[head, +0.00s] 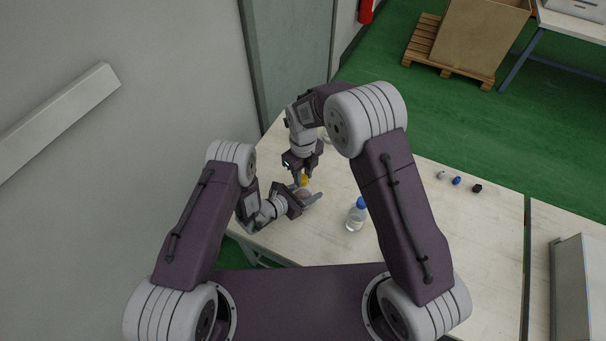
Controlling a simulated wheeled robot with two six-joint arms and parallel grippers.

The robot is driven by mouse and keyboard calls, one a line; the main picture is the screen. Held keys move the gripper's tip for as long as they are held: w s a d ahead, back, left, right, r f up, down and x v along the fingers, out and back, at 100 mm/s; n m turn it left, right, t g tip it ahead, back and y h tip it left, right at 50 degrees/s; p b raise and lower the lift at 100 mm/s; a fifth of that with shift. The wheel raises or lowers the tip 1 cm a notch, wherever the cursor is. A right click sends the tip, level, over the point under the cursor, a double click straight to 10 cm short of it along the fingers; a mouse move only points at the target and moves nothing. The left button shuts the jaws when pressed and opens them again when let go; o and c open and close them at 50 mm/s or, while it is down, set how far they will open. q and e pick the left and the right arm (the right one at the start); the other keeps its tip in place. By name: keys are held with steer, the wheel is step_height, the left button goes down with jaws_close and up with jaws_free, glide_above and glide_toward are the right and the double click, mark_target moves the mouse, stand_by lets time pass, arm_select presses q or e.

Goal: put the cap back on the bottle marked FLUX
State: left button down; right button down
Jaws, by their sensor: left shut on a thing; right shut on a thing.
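A small bottle (304,195) with a brownish body stands near the left part of the table. My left gripper (310,199) comes in from the left, low over the table, shut around this bottle. My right gripper (302,178) points down from above and is shut on a small yellow cap (304,181). The cap is at the bottle's top; I cannot tell whether it touches or is seated. No marking can be read, so FLUX is not visible. The fingers hide much of the bottle.
A clear bottle with a blue cap (356,214) stands to the right. Small white (441,175), blue (457,181) and black (477,188) pieces lie on the table's (440,215) far right. A pale object (326,137) is partly hidden behind my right arm. A grey wall (130,170) is left.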

steer(key=c, duration=1.1)
jaws_free()
steer(key=shift+r, duration=2.3)
steer(key=shift+c, duration=0.4)
